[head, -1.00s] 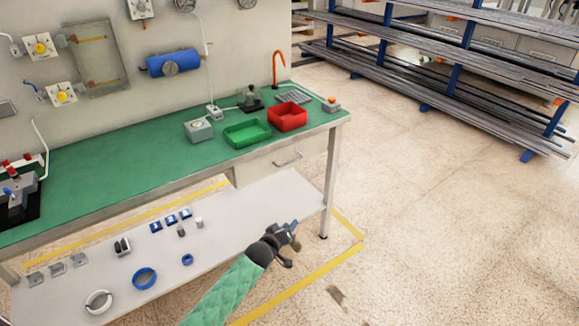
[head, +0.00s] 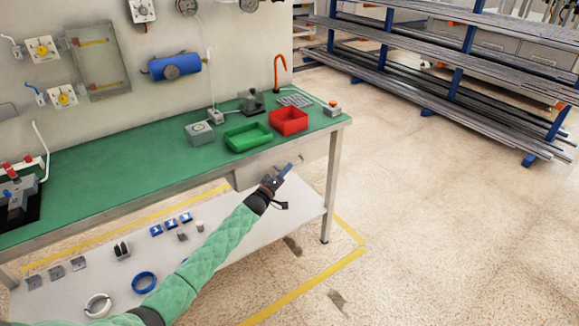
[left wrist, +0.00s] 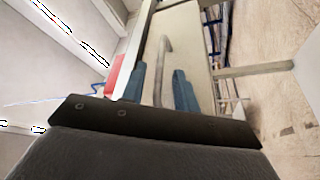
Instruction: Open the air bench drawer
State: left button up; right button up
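The air bench drawer (head: 246,177) is a pale front under the right end of the green-topped bench (head: 110,170). It looks shut, and my left gripper partly covers it in the head view. In the left wrist view the drawer front (left wrist: 188,35) carries a grey bar handle (left wrist: 165,55). My left gripper (head: 290,168) is in front of the drawer at handle height. Its two blue fingers (left wrist: 159,80) are apart, with the handle showing in the gap between them. I cannot tell whether they touch it. My right gripper is not in view.
A red bin (head: 289,121), a green tray (head: 248,137) and a grey box (head: 199,132) stand on the bench top above the drawer. The lower shelf (head: 190,265) holds small parts and rings. A bench leg (head: 331,185) stands right of the drawer. Open floor lies to the right.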

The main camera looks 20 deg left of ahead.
pick_arm(q)
jog(key=shift+x, duration=1.45)
grip_shut()
